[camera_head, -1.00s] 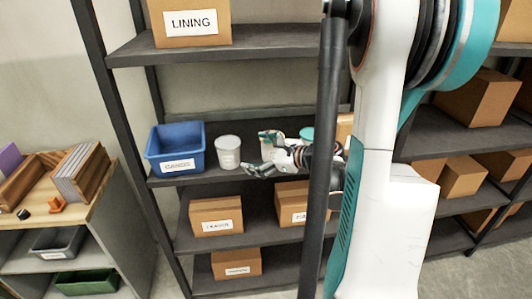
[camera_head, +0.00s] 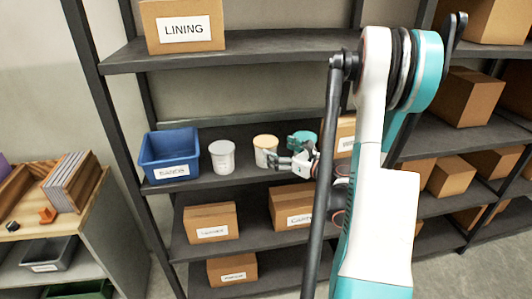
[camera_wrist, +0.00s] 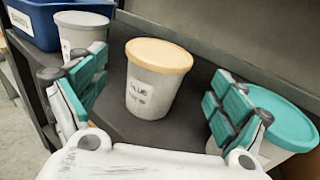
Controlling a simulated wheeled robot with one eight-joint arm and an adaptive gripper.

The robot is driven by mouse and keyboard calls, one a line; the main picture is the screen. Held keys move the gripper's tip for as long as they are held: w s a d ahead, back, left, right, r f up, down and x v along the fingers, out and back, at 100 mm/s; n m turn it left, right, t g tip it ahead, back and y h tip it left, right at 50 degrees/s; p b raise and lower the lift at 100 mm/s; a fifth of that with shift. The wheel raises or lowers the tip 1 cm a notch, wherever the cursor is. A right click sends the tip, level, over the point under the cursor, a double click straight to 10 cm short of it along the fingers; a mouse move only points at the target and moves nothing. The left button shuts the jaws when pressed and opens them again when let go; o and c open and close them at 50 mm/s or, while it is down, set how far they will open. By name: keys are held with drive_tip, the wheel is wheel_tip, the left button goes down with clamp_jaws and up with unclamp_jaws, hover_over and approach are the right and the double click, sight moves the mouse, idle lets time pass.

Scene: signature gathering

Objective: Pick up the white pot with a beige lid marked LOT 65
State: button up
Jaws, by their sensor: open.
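A white pot with a beige lid (camera_head: 264,155) stands upright on the middle shelf, second of three lidded pots. In the wrist view the same pot (camera_wrist: 150,92) is centred ahead, between my spread fingers and apart from them. Its dark label is too blurred to read. My gripper (camera_head: 287,157) is just right of the pot in the head view and covers part of the pot with the teal lid. In the wrist view my gripper (camera_wrist: 160,95) is open and empty, with teal pads on both sides.
A grey-lidded pot (camera_wrist: 80,35) stands left and a teal-lidded pot (camera_wrist: 275,120) right, close behind my fingers. A blue bin (camera_head: 172,153) is at the shelf's left end. A cardboard box (camera_head: 345,137) stands at the right. The shelf above (camera_head: 250,48) limits height.

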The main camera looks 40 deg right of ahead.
sight(266, 141)
drive_tip(key=shift+w+a+f+b, duration=0.1)
drive_tip(key=shift+w+b, duration=0.35)
drive_tip(key=shift+w, duration=1.2)
drive_tip(key=shift+w+a+f+b, duration=0.1)
drive_tip(key=shift+w+b, duration=0.3)
drive_tip(key=shift+w, duration=1.2)
drive_tip(key=shift+r, duration=0.1)
drive_tip(key=c, duration=1.4)
